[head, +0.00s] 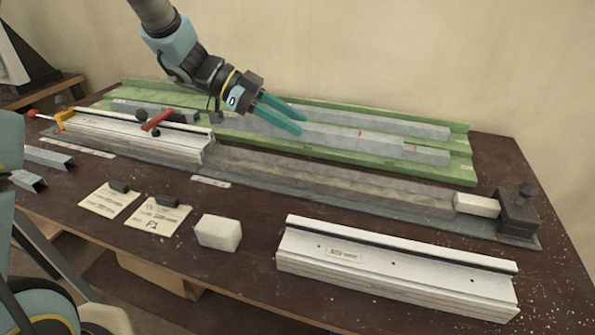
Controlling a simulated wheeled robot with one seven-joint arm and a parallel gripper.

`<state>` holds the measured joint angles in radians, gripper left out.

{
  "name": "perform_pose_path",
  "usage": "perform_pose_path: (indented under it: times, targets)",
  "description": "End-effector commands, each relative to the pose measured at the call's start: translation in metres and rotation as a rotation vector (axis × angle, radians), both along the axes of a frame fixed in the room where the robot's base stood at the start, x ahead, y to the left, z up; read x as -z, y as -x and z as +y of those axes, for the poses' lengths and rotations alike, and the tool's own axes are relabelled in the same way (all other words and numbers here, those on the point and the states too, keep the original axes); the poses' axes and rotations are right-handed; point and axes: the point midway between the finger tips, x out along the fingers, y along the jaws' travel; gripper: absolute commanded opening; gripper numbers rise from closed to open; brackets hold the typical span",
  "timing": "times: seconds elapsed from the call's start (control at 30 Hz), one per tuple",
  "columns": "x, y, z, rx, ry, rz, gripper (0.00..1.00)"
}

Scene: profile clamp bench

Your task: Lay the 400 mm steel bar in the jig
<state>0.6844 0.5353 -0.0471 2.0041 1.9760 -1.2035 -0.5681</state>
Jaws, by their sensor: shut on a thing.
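Several grey steel bars lie lengthwise in the long green rack (455,178) at the back of the bench. One bar (345,138) bears a small red mark. My gripper (302,125) comes down from the upper left, its teal fingers closed around this bar near its middle. I cannot tell whether the bar is clear of the rack, and no length can be read on it. The jig (335,178) is a long grey bed in front of the rack. A dark end stop (518,212) stands at its right end, with a pale block (477,204) beside it.
A pale profile with a red-handled clamp (157,119) occupies the jig's left part. Another pale profile (395,270) lies at the front right. A white block (218,232) and two paper notes, one here (162,217), lie at the front. Channel pieces (48,157) are at left.

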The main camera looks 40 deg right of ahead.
Motion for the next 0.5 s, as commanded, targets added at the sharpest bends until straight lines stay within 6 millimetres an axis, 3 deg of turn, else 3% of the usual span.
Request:
perform_pose_path:
  times: [0.2, 0.5]
  targets:
    - [0.036, 0.0, 0.0, -0.001, -0.002, 0.004, 0.0]
    - [0.069, 0.001, 0.001, 0.0, -0.002, 0.004, 0.0]
